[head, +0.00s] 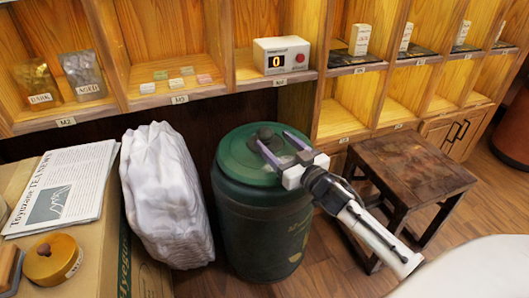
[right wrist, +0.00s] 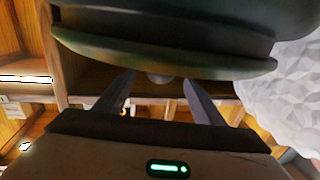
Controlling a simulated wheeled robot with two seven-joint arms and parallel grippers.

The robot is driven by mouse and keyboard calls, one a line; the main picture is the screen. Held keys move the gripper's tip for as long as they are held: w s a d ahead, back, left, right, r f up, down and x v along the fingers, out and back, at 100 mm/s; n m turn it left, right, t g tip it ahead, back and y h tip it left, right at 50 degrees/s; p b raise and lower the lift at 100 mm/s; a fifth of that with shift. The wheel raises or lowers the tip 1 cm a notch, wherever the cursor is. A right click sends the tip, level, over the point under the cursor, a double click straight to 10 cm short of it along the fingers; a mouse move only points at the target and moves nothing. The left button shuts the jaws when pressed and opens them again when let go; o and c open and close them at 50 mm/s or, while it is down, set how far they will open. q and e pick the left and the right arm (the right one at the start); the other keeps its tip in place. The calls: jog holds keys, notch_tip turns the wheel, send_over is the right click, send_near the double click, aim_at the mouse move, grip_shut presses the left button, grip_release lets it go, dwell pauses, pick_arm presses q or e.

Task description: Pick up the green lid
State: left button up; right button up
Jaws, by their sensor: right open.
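In the right wrist view the lid's rim (right wrist: 165,58) crosses the upper part, and the knob (right wrist: 158,78) shows between the open fingertips (right wrist: 158,82). I cannot tell whether the fingers touch the knob or lid. My left gripper is not in view.
A white wrapped sack (head: 165,195) stands close left of the barrel. A dark wooden stool (head: 410,170) is to the right. Wooden shelves run behind, holding a counter box (head: 282,55). A table with a newspaper (head: 62,190) and a yellow round object (head: 52,259) is at left.

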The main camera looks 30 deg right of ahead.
aim_at(269, 134)
jog(key=w+b, duration=0.1)
jog(key=w, duration=0.4)
jog(key=shift+w+r+b, duration=0.2)
jog(key=shift+w+b, duration=0.2)
grip_shut()
jog(key=shift+r, duration=0.35)
